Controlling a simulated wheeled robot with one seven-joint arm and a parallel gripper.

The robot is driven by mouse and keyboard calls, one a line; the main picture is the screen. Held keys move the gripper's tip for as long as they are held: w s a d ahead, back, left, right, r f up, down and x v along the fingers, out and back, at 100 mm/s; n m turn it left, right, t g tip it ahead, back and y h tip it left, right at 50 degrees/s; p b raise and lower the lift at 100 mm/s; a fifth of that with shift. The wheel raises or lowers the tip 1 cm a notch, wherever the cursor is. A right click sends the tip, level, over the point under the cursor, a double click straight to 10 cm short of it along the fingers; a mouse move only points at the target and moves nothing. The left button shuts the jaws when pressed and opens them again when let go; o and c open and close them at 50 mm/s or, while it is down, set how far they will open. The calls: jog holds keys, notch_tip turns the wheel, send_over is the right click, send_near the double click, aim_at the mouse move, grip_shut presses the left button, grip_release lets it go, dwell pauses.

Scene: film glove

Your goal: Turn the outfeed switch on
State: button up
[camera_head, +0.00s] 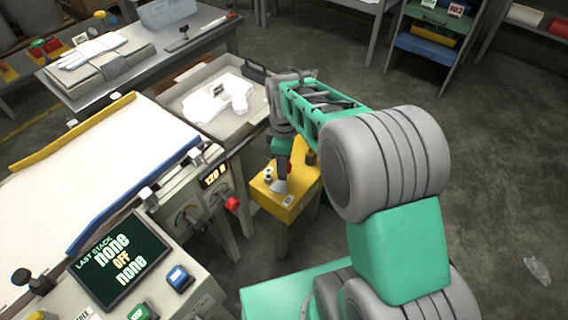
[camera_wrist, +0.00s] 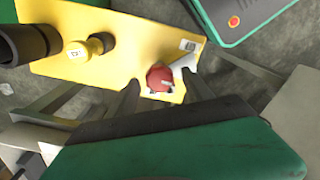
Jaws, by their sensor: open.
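A yellow box (camera_head: 302,182) stands on a stand right of the machine in the head view, and its top fills the upper left of the wrist view (camera_wrist: 100,22). A round red knob (camera_wrist: 160,77) with a pale grey piece (camera_wrist: 186,63) beside it sits near the box edge; I cannot tell for certain that it is the outfeed switch. My gripper (camera_head: 281,180) hangs over the box, pointing down. In the wrist view my gripper (camera_wrist: 163,84) is open, its dark fingers either side of the knob. Contact cannot be told.
A grey tray (camera_head: 196,92) lies behind.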

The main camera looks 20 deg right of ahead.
jog(key=shift+f, duration=0.3)
jog(key=shift+c, duration=0.3)
grip_shut()
